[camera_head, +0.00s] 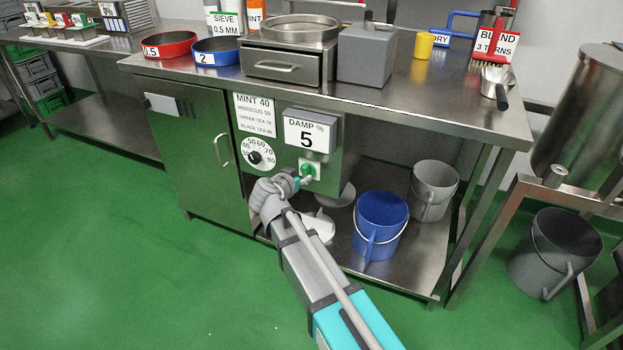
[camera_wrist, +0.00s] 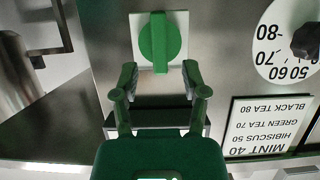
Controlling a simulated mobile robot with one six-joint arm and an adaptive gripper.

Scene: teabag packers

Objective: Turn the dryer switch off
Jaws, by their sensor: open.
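The dryer switch is a green rotary knob on a white square plate, on the steel front under the damp display. It shows in the head view (camera_head: 308,170) and in the wrist view (camera_wrist: 158,38). Its raised bar stands upright in the wrist view, its lower end reaching past the plate's edge. My gripper (camera_wrist: 159,80) is open and empty in the wrist view. Its fingertips are spread either side of the bar's lower end; contact cannot be told. In the head view my gripper (camera_head: 298,182) is just in front of the switch, partly covering the area below it.
The display (camera_head: 307,134) reads "DAMP % 5". A black dial (camera_head: 255,157) and a temperature list (camera_head: 254,115) are left of it. A blue bucket (camera_head: 380,222) and a grey bucket (camera_head: 434,190) stand on the lower shelf to the right. The green floor at left is clear.

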